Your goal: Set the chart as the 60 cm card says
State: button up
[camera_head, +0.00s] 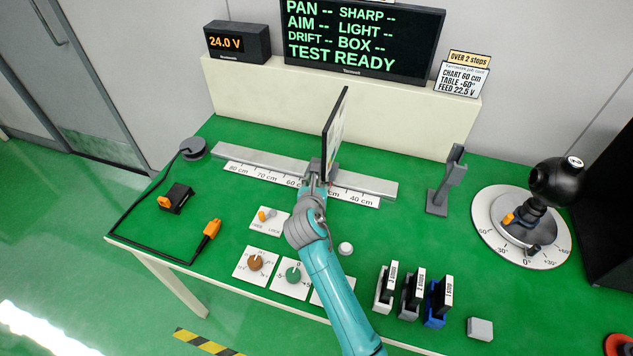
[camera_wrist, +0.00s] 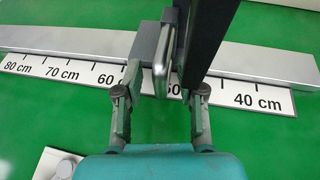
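The chart (camera_head: 334,135) is a thin upright panel, seen nearly edge-on, on a grey carriage (camera_wrist: 148,45) on the metal rail (camera_head: 365,184). The rail's scale strip (camera_wrist: 40,67) reads 80 cm at left to 40 cm at right. The carriage stands near 50 cm, right of the 60 mark; its pointer is hidden. My gripper (camera_wrist: 162,93) is open at the rail's near side. A silver upright tab (camera_wrist: 161,62) on the carriage shows between the fingers, with gaps beside it. The card (camera_head: 460,79) at the back reads chart 60 cm, table -60°, feed 22.5 V.
The monitor (camera_head: 362,40) reads TEST READY; the meter (camera_head: 238,42) reads 24.0 V. A camera stands on a round dial (camera_head: 492,236) at right. Knob plates (camera_head: 256,263) and small labelled holders (camera_head: 411,297) lie near the front edge. A grey stand (camera_head: 445,185) is right of the rail.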

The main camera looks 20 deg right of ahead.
grip_shut()
jog(key=w+a, duration=0.4)
jog(key=a, duration=0.1)
jog(key=w+a, duration=0.2)
jog(key=a, duration=0.1)
grip_release()
jog(key=shift+s, duration=0.15)
